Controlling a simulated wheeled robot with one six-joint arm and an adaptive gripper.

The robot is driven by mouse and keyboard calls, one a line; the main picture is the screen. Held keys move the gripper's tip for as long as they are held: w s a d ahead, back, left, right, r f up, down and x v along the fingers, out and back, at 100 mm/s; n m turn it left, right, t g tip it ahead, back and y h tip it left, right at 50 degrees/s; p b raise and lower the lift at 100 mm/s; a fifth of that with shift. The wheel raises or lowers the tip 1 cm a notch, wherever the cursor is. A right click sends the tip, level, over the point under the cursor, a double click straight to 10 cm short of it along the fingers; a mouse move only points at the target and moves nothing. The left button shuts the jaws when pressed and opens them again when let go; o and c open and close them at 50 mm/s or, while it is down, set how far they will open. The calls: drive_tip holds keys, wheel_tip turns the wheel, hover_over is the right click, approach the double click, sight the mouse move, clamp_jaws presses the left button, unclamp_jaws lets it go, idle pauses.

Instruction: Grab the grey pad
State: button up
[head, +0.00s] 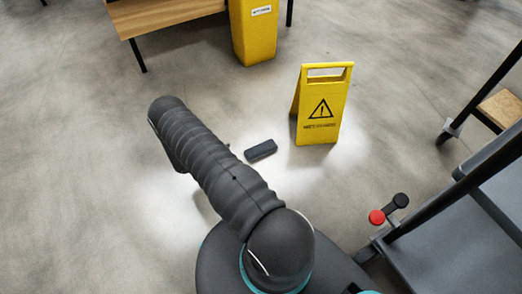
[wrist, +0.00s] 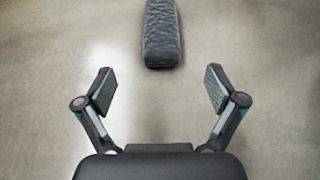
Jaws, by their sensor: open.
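The grey pad (head: 261,150) is a small dark block lying on the concrete floor, just right of my arm in the head view. In the wrist view the pad (wrist: 162,36) stands lengthwise at the top centre, its far end at or beyond the frame's top edge. My gripper (wrist: 160,90) is open and empty, its two fingers spread wide. The pad lies ahead of the gap between the fingertips, roughly centred on it, and no finger touches it. In the head view my arm hides the gripper's fingers.
A yellow warning sign (head: 322,107) stands on the floor close to the pad's right. A yellow bin (head: 254,35) and a wooden bench (head: 165,14) are at the back. The floor left is clear.

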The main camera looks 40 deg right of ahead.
sight(255, 150)
drive_tip(key=x, duration=1.2)
drive_tip(key=shift+s+d+r, duration=0.1)
drive_tip(key=shift+s, duration=0.05)
drive_tip(key=shift+c, duration=0.3)
